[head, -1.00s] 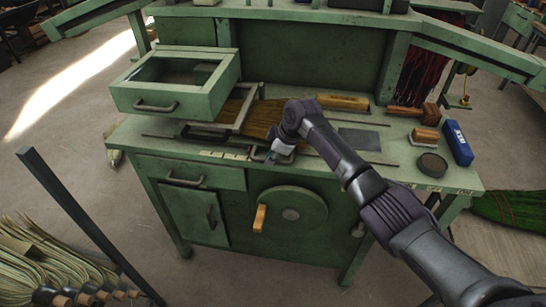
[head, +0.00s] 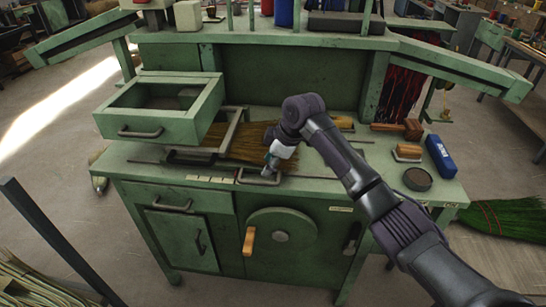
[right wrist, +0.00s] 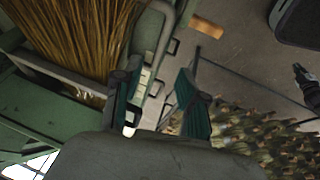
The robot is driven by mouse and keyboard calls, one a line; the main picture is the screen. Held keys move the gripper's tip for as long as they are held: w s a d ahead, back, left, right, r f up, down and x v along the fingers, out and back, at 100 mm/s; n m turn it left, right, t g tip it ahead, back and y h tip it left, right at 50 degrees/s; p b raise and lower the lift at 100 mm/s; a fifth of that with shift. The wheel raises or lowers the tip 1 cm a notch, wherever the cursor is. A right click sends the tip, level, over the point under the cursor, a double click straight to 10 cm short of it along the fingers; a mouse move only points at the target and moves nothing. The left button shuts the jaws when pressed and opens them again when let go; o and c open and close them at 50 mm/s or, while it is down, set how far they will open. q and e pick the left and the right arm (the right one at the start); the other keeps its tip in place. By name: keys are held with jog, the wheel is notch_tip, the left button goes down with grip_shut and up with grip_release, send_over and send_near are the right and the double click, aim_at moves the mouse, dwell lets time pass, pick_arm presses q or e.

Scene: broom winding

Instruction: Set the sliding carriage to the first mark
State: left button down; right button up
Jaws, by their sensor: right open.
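The sliding carriage, a grey metal frame (head: 233,128), sits on the green bench around the broom bristles (head: 248,143), just right of the open drawer. A curved grey handle (head: 258,181) sticks out at its front. Pale marked labels (head: 208,179) run along the bench's front edge, left of the handle; a pale strip also shows between the fingers in the right wrist view (right wrist: 143,84). My right gripper (head: 270,163) is above the handle, fingers pointing down. In the right wrist view its two teal-padded fingers (right wrist: 160,100) are apart with nothing clearly held.
The green drawer (head: 160,128) stands left of the carriage. A wooden crank handle (head: 249,241) is on the wheel at the bench front.

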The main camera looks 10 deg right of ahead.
jog(key=shift+v, duration=1.6)
